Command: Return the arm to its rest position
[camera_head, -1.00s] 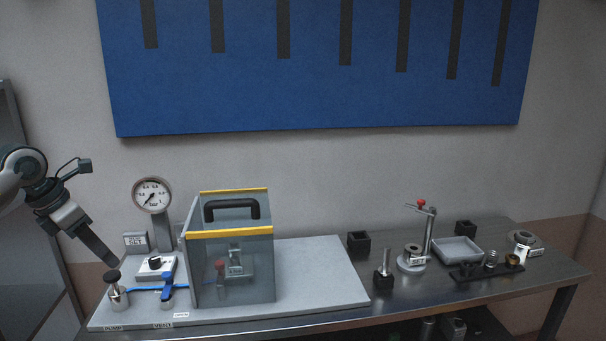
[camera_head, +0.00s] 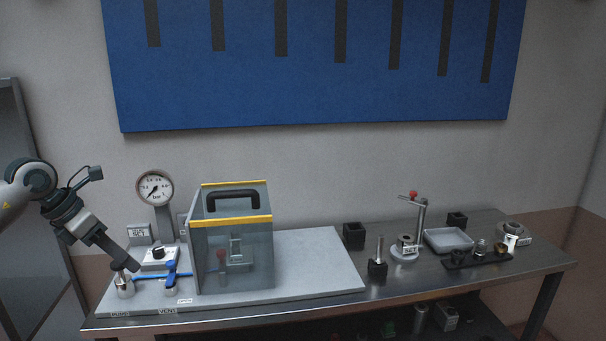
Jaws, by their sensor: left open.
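My left gripper (camera_head: 124,262) comes in from the left, its fingers pointing down and to the right. It is open, and its tip is at the black-topped metal knob (camera_head: 124,284) at the left end of the grey base plate (camera_head: 320,262). I cannot tell whether they touch. The blue valve (camera_head: 171,277) stands just to the right. My right gripper is not in view.
A clear box with yellow edges and a black handle (camera_head: 233,200) stands on the plate. A pressure gauge (camera_head: 155,188) rises behind. On the metal table (camera_head: 400,290) at right are a grey tray (camera_head: 448,240), a small stand (camera_head: 405,252) and black blocks.

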